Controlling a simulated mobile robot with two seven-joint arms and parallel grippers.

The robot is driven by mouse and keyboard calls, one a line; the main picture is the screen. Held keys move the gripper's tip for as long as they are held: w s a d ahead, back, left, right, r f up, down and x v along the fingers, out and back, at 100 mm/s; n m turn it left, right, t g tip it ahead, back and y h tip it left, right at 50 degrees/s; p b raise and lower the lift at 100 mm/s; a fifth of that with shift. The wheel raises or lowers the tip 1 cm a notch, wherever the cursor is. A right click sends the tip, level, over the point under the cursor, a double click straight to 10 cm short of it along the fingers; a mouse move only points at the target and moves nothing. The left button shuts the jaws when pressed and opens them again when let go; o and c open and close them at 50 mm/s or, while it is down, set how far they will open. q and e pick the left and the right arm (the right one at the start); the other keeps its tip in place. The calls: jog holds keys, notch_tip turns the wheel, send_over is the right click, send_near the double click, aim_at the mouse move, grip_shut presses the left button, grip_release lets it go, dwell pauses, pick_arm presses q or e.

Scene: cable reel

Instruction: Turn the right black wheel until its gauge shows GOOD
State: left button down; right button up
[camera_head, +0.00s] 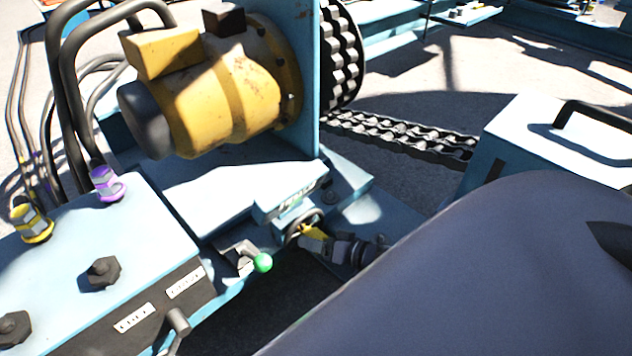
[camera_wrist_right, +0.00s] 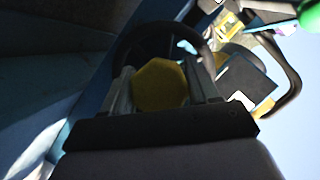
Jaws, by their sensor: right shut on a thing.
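A black wheel (camera_head: 291,229) sits on the front of the blue machine, below a small light-blue housing (camera_head: 284,196) with a dark marking too small to read. My right gripper (camera_head: 312,238) is at the wheel, coming in from the lower right, and is shut. In the right wrist view the wheel's dark ring (camera_wrist_right: 127,48) lies beyond the two fingers. A yellow hexagonal piece (camera_wrist_right: 160,84) at the wheel sits between my right gripper's fingers (camera_wrist_right: 162,92). The fingers' exact contact is partly hidden. I cannot make out a gauge reading. My left gripper is not in view.
A lever with a green knob (camera_head: 263,262) stands just left of the wheel. A blue box (camera_head: 95,255) with bolts and hose fittings is at left. A yellow motor (camera_head: 215,95) and chain (camera_head: 400,132) are behind. My large grey arm link covers the lower right.

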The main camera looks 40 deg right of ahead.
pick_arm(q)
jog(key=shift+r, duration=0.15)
pick_arm(e)
jog(key=shift+d+f, duration=0.1)
jog(key=shift+d, duration=0.1)
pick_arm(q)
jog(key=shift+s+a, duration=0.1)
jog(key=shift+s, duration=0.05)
pick_arm(e)
jog(key=o, duration=1.4)
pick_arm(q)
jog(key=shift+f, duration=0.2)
pick_arm(e)
jog(key=shift+o, duration=0.2)
jog(key=shift+a, duration=0.1)
jog(key=shift+s, duration=0.15)
pick_arm(q)
jog(key=p, duration=0.1)
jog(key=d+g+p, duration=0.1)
jog(key=p, duration=0.1)
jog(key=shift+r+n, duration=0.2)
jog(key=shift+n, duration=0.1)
pick_arm(e)
jog(key=v, duration=0.7)
